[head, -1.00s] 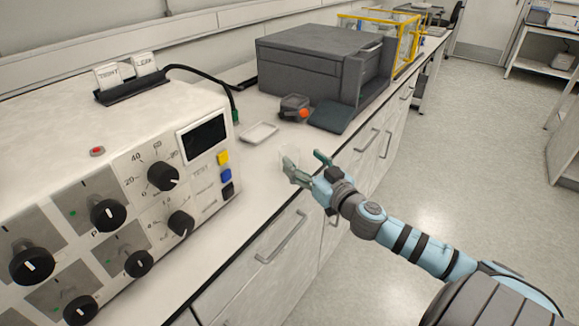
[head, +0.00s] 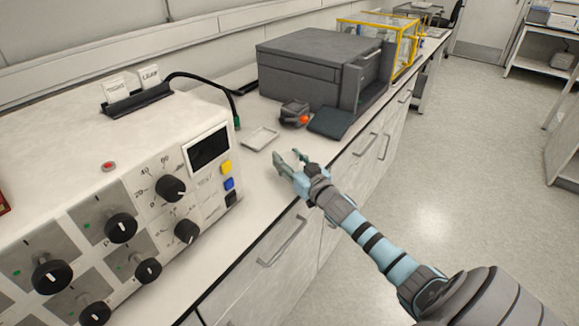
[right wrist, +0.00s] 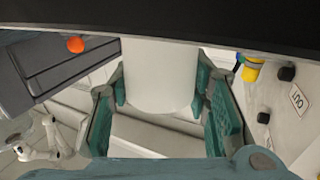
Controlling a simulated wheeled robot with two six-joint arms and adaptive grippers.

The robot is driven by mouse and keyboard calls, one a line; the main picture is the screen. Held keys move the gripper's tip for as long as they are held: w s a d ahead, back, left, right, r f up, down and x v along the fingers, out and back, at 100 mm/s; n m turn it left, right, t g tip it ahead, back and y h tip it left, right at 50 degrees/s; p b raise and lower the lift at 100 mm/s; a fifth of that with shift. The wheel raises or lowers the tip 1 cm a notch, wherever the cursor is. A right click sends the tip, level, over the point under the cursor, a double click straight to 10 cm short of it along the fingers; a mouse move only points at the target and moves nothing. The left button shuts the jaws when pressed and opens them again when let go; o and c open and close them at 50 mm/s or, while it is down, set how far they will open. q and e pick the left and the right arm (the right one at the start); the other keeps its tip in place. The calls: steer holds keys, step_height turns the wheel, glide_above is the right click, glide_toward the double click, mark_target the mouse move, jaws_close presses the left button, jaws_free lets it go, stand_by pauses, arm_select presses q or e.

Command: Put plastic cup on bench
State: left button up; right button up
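The plastic cup (right wrist: 160,75) is a whitish cylinder between the fingers of my right gripper (right wrist: 160,95) in the right wrist view. A finger pad appears to touch it on each side, so the gripper looks shut on it. In the head view the right gripper (head: 291,158) is over the front edge of the white bench (head: 262,183); the pale cup is hard to make out there. I cannot tell whether the cup touches the bench top. My left gripper is not in view.
A control box (head: 125,185) with black knobs stands left of the gripper. A shallow white tray (head: 260,138), a small dark device (head: 295,113) with an orange knob and a large grey machine (head: 312,68) lie beyond. Some bench top between the control box and gripper is bare.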

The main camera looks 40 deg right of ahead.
steer(key=shift+c, duration=0.7)
